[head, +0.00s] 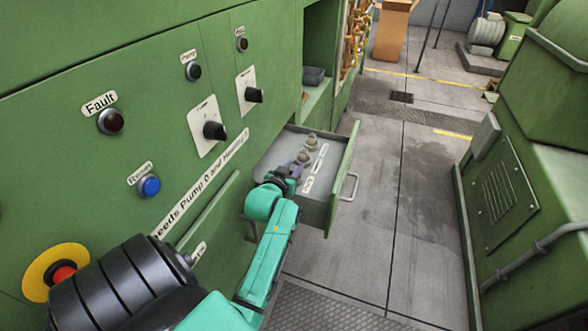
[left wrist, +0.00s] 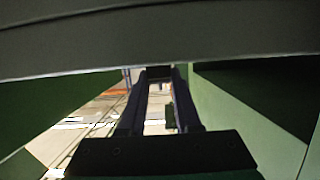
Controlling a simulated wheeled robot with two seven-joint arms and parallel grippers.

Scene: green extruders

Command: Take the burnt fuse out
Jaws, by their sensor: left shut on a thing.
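An open green drawer (head: 342,172) with a grey inside juts from the green cabinet. Small greyish-brown fuses (head: 312,139) stand in it beside white labels (head: 320,158). My left gripper (head: 298,171) reaches down into the drawer, close to the nearer fuses. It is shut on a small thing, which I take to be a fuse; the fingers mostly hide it. In the left wrist view the two dark fingers (left wrist: 158,76) converge on a dark piece at their tips. Which fuse is burnt cannot be told. My right gripper is not in view.
The cabinet front carries a dark fault lamp (head: 111,121), a blue reset button (head: 150,186), black rotary switches (head: 214,130) and a red emergency stop (head: 64,274). The drawer handle (head: 349,187) sticks out. Green machinery (head: 510,190) stands at right, with clear floor between.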

